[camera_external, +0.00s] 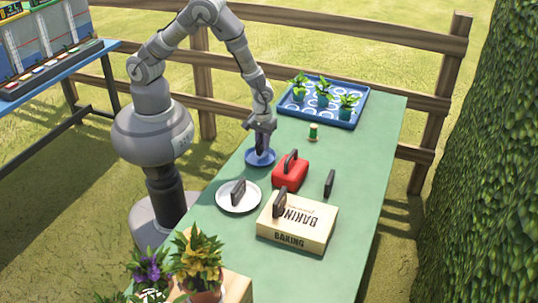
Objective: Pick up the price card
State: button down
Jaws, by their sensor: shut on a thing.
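Several dark, upright slabs that look like price cards stand on the green table. My gripper (262,133) points down over the small blue dish (260,162) and is shut on one dark price card (262,145). I cannot tell whether that card touches the dish. The other cards are on the white plate (225,201), at the red box, on the baking box, and one dark card (329,183) stands alone on the table right of the red box. No writing on the cards can be read.
The red box (287,176) is close to the right of my gripper, and the baking box (297,222) is nearer the front. A green spool-like thing (313,131) and a blue tray (352,119) with potted plants are farther back. Potted flowers (197,262) stand at the front left. The table's right side is clear.

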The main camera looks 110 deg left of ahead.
notch_tip(320, 180, up, 3)
jog(key=shift+s+f+p, duration=0.15)
jog(key=shift+p, duration=0.45)
jog(key=s+d+p, duration=0.2)
jog(key=s+d, duration=0.1)
jog(key=s, duration=1.2)
jog(key=h+b, duration=0.3)
send_over(260, 155)
jog(key=a, duration=0.1)
jog(key=shift+s+a+f+n, duration=0.1)
jog(key=shift+s+f+n, duration=0.1)
jog(key=shift+f, duration=0.15)
jog(key=shift+s+a+f+n, duration=0.1)
jog(key=shift+f+n, duration=0.1)
jog(key=shift+f, duration=0.1)
jog(key=shift+w+f+b, duration=0.1)
jog(key=shift+f+b, duration=0.75)
jog(key=shift+f, duration=0.85)
jog(key=shift+f, duration=0.2)
jog(key=c, duration=1)
grip_release()
